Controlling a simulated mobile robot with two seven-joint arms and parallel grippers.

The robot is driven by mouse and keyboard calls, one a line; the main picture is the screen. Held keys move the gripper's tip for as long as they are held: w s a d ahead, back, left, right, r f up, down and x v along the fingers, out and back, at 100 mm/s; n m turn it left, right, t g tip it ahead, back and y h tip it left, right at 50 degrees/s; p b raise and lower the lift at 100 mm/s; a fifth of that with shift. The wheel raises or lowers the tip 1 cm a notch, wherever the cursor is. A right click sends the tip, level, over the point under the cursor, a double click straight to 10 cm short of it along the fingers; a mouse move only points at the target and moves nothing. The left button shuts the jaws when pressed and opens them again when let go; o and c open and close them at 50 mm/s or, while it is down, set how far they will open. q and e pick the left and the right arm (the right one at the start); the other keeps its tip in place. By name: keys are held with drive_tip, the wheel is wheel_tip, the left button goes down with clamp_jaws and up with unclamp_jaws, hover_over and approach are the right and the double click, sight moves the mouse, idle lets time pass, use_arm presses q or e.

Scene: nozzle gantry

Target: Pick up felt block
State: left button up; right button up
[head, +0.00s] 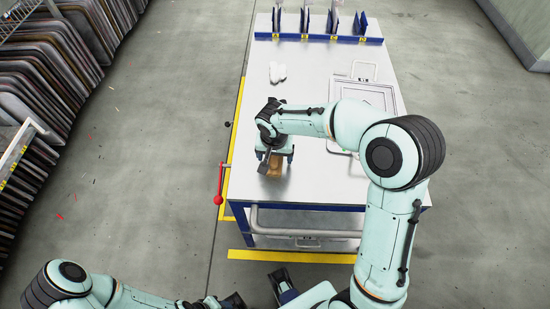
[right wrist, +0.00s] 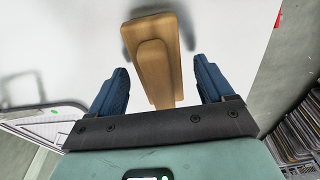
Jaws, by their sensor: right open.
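The felt block (right wrist: 158,62) is a tan-brown piece with a narrower raised part on it, seen in the right wrist view. It also shows in the head view as a brown patch (head: 275,168) near the table's front left, partly covered by my right gripper (head: 274,155). In the right wrist view my right gripper (right wrist: 160,66) is open, with one blue finger on each side of the block and a visible gap on both sides. My left arm is low at the bottom left of the head view; its gripper's opening is not clear.
The pale table (head: 318,190) has a white cloth-like item (head: 277,72), a framed tray (head: 367,96) on the right and a blue rack (head: 320,39) at the back. A red-knobbed lever (head: 219,199) sticks out at the left edge.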

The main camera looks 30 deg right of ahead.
drive_tip(key=c, duration=1.2)
drive_tip(key=shift+r, duration=0.1)
